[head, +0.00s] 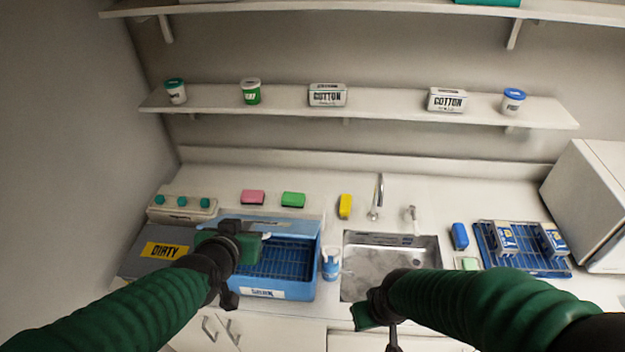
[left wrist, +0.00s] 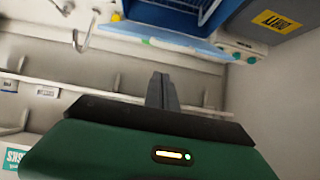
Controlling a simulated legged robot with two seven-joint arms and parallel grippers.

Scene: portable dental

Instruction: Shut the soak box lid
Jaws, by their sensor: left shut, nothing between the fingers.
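The blue soak box (head: 304,285) stands on the counter left of the sink, its front label partly readable. Its top is open and a dark wire basket shows inside. The lighter blue lid (head: 300,227) stands open along the back edge; it shows as a pale blue strip in the left wrist view (left wrist: 170,42). My left gripper (head: 262,240) is over the left part of the box, hiding some of the lid and rim. Its fingers are together and empty in the left wrist view (left wrist: 162,90). My right gripper (head: 366,317) is in front of the sink; its fingers are unclear.
A grey box labelled DIRTY (head: 150,262) stands left of the soak box. A blue-and-white bottle (head: 331,264) is close on its right, before the sink (head: 375,290). Pink (head: 253,197) and green (head: 293,199) sponges lie behind. A blue rack (head: 555,272) is far right.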

